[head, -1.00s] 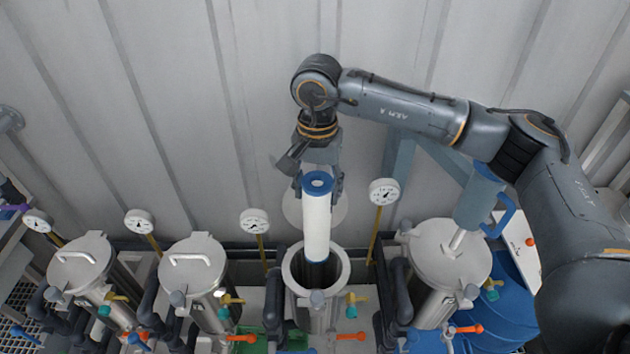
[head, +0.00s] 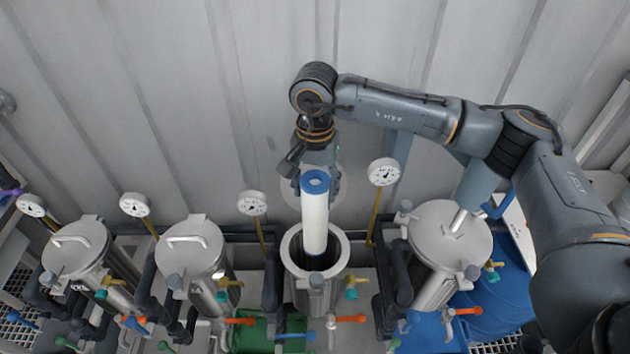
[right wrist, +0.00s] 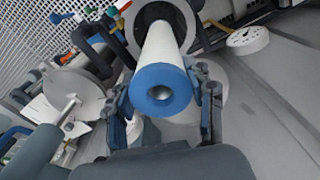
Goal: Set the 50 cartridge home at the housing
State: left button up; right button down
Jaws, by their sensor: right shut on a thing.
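The cartridge (head: 315,222) is a white cylinder with a blue ring cap at its upper end. My right gripper (head: 318,180) is shut on it near the cap and holds it upright. The open housing (head: 336,270) is a steel vessel with a wide rim, below the cartridge. The cartridge's lower end is over or just inside the mouth; the exact depth is unclear. In the right wrist view the fingers flank the blue cap (right wrist: 158,90), and the housing rim (right wrist: 190,20) lies beyond the cartridge. The number 50 is not readable. My left gripper is not in view.
Lidded steel vessels stand left (head: 195,245) and right (head: 450,235) of the open housing. Pressure gauges (head: 383,172) stand on thin stems behind them. Dark pipes and coloured valve handles (head: 350,319) crowd the front. A blue barrel (head: 498,305) is at the right.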

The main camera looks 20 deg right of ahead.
aim_at(315, 227)
jog(key=shift+f+b, duration=0.35)
jog(key=shift+f, duration=0.75)
jog(key=shift+f+b, duration=2.2)
jog(key=shift+f, duration=3.6)
jog(key=shift+f+b, duration=6.25)
jog(key=shift+b, duration=0.1)
jog(key=shift+f+b, duration=0.25)
jog(key=shift+b, duration=0.3)
jog(key=shift+c, duration=2.1)
grip_release()
